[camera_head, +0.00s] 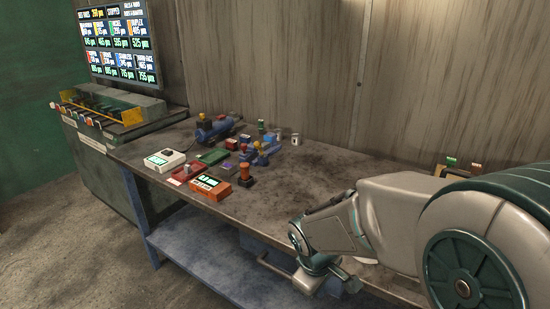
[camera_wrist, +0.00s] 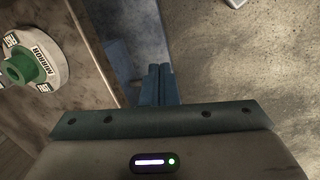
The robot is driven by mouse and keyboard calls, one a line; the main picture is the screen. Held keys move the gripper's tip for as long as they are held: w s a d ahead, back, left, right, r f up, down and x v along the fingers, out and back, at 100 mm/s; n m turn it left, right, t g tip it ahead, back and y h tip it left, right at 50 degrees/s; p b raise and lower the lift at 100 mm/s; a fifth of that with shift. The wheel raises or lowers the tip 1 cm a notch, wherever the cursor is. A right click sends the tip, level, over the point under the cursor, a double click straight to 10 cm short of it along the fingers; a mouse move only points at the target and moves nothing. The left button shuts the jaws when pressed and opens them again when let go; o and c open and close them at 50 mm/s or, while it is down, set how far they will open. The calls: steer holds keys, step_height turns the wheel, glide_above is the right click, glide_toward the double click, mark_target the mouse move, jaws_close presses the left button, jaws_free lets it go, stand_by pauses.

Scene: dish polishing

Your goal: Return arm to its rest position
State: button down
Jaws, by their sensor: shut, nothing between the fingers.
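My gripper (camera_wrist: 158,72) shows in the wrist view as two blue-grey fingers pressed together, with nothing between them. Below them is the dark plate of my gripper's body with a small lit strip. In the head view my arm reaches in from the right, bent down at the bench's front edge. The end of my gripper (camera_head: 350,284) is small there and its fingers are hard to make out. In the wrist view the fingers lie over the gap beside the bench edge, with floor and blue lower shelf behind.
The workbench (camera_head: 310,185) holds a cluster of tools, including an orange box (camera_head: 205,189) and a white device (camera_head: 165,160). A white disc with a green knob, marked MIRROR (camera_wrist: 48,52), sits on the bench. A blue shelf (camera_head: 205,255) runs below. Floor is open at the left.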

steer(key=s+d+r+m+y, duration=0.1)
steer(key=s+d+r+m, duration=0.1)
steer(key=s+r+m, duration=0.2)
steer(key=s+d+r+m+t+y, duration=0.1)
steer(key=s+d+r+m, duration=0.1)
steer(key=s+r+m, duration=0.2)
steer(key=shift+s+d+r+m, duration=0.4)
steer(key=shift+s+m, duration=0.3)
steer(key=shift+s, duration=0.2)
stand_by(1.0)
